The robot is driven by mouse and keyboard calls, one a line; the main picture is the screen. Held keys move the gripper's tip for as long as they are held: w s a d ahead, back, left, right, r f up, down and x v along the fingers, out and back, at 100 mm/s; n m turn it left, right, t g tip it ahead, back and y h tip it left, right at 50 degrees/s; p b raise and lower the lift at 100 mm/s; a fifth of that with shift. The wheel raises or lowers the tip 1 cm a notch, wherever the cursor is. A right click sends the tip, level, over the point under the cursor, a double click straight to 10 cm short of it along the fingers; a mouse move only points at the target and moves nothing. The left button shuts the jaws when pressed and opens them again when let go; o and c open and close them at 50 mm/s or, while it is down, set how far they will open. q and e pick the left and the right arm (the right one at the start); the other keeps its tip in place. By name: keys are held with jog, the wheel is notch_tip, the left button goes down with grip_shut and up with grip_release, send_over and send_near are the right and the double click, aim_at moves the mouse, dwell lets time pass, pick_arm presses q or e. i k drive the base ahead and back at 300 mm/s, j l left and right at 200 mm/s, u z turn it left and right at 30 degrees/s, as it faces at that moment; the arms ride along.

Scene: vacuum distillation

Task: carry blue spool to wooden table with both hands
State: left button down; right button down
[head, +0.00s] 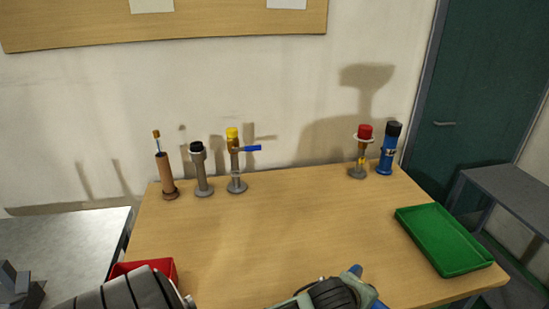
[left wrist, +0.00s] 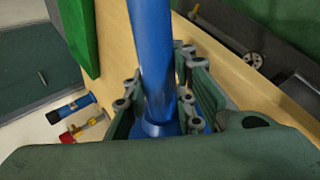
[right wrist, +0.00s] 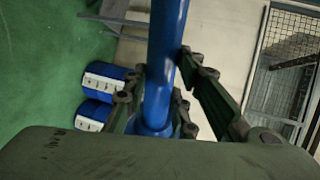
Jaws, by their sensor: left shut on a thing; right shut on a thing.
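The blue spool shows as a blue shaft in the left wrist view (left wrist: 152,45) and the right wrist view (right wrist: 166,45). My left gripper (left wrist: 160,95) is shut around the shaft, near a wider blue part. My right gripper (right wrist: 160,95) is shut around the shaft in the same way. In the head view only small blue bits of the spool (head: 355,270) show at the bottom edge, beside my left gripper; my right gripper is out of that view. The wooden table (head: 290,225) lies ahead, its front edge partly out of frame.
Several upright fittings stand along the table's back, including a blue one with a black top (head: 387,155) and a red-topped one (head: 360,150). A green tray (head: 445,240) is at the right, a red bin (head: 165,266) at front left. The table's middle is clear. Blue drums (right wrist: 95,115) stand on green floor.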

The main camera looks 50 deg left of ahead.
aim_at(269, 242)
jog(key=i+u, duration=0.15)
jog(key=u, duration=0.35)
jog(key=i+u, duration=0.2)
jog(key=u, duration=0.25)
jog(key=i+u, duration=0.15)
jog(key=u, duration=0.2)
jog(key=i+u, duration=0.2)
jog(key=u, duration=0.15)
jog(key=i+u, duration=0.15)
jog(key=u, duration=0.2)
